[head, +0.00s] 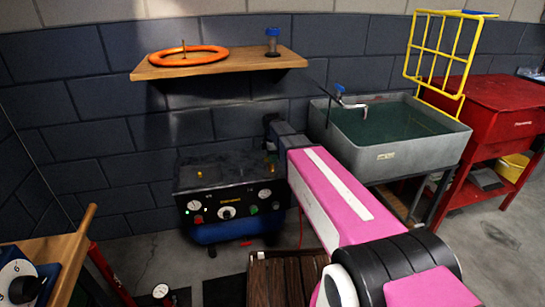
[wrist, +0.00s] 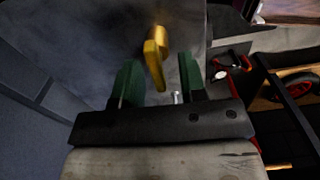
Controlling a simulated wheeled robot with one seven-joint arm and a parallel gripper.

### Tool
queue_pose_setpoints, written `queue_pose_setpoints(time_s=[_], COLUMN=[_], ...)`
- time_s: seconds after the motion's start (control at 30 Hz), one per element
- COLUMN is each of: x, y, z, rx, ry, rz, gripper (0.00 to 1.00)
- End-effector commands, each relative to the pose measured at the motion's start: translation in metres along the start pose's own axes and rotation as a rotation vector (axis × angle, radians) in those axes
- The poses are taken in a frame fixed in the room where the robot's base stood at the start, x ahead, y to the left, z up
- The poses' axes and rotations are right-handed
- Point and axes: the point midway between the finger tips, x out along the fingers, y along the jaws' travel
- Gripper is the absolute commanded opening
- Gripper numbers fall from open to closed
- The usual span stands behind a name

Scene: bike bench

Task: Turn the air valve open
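The air valve's yellow handle (wrist: 155,55) shows in the wrist view, on a dark grey surface. My gripper (wrist: 158,68) is open, its two green fingers apart on either side of the handle's near end. Nothing is held, and I cannot tell whether the fingers touch the handle. In the head view the black compressor unit (head: 228,192) stands against the wall, with gauges and knobs on its front. A small yellow piece (head: 270,174) shows at its top right, close to my arm's end. My fingers are hard to make out there.
A wooden shelf (head: 220,65) with an orange ring (head: 188,55) and a blue-capped bottle (head: 272,41) hangs above the compressor. A grey sink (head: 400,158) and a red cart (head: 500,118) stand to the right. A wooden crate (head: 287,280) is below my arm.

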Motion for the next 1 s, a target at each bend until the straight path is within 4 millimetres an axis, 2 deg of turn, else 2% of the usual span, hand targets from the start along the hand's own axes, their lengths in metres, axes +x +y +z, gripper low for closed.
queue_pose_setpoints(time_s=[0.23, 0.7, 0.83, 1.0], x=[-0.015, -0.092, -0.104, -0.11], y=[0.0, -0.002, -0.003, -0.003], z=[0.0, 0.003, 0.004, 0.004], rx=[0.0, 0.002, 0.002, 0.002], ry=[0.001, 0.001, 0.0, 0.0], rz=[0.003, 0.003, 0.002, 0.001], gripper=[0.38, 0.38, 0.38, 0.38])
